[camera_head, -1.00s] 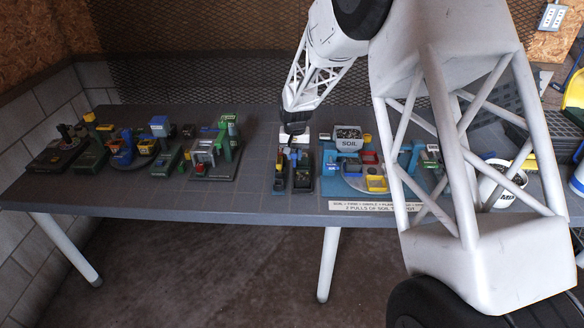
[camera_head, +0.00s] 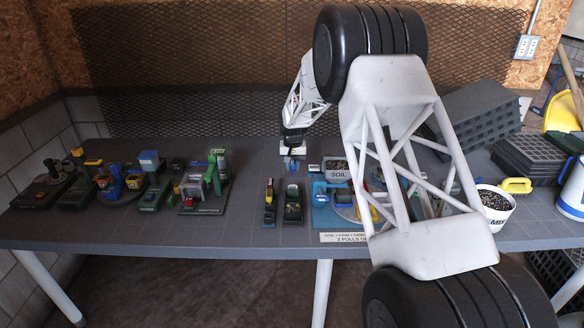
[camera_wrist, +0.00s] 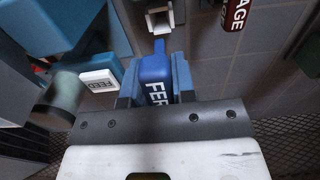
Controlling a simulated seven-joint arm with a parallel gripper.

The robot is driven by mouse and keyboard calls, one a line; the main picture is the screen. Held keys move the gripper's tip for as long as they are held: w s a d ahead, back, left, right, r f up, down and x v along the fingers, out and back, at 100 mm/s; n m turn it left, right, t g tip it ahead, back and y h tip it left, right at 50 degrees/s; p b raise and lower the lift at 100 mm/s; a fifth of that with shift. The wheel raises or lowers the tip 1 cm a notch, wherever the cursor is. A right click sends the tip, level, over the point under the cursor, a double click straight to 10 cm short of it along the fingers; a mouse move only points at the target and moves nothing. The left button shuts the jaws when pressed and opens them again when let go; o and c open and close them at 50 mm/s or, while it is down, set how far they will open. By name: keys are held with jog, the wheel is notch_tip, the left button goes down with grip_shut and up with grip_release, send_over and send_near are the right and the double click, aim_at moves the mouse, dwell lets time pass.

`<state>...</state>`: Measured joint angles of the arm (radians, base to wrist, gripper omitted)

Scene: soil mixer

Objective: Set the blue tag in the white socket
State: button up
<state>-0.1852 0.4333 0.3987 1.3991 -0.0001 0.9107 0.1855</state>
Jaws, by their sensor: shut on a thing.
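My gripper (camera_wrist: 154,78) is shut on the blue tag (camera_wrist: 156,68), which has white letters starting "FER". The tag sits between the two blue-grey fingers, its narrow end pointing up the wrist picture. The white socket (camera_wrist: 152,22), a small pale square-mouthed piece, lies just beyond that narrow end. The tip looks close to the socket; I cannot tell whether they touch. In the head view, my gripper (camera_head: 293,148) hangs over the back of the bench, with a bit of the blue tag (camera_head: 291,163) showing beneath it. The socket is not clear there.
A white "FEED" tag (camera_wrist: 100,81) lies left of my gripper in the wrist view, and a dark red tag ending "AGE" (camera_wrist: 235,14) is at upper right. The SOIL hopper (camera_head: 337,173) stands right of my gripper. Several fixtures fill the bench's left; bare bench (camera_head: 245,190) lies between.

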jog(key=shift+f, duration=0.25)
jog(key=shift+f, duration=3.15)
jog(key=shift+f, duration=0.85)
jog(key=o, duration=1)
jog(key=shift+r, duration=0.15)
jog(key=shift+r, duration=3.9)
jog(key=shift+r, duration=0.1)
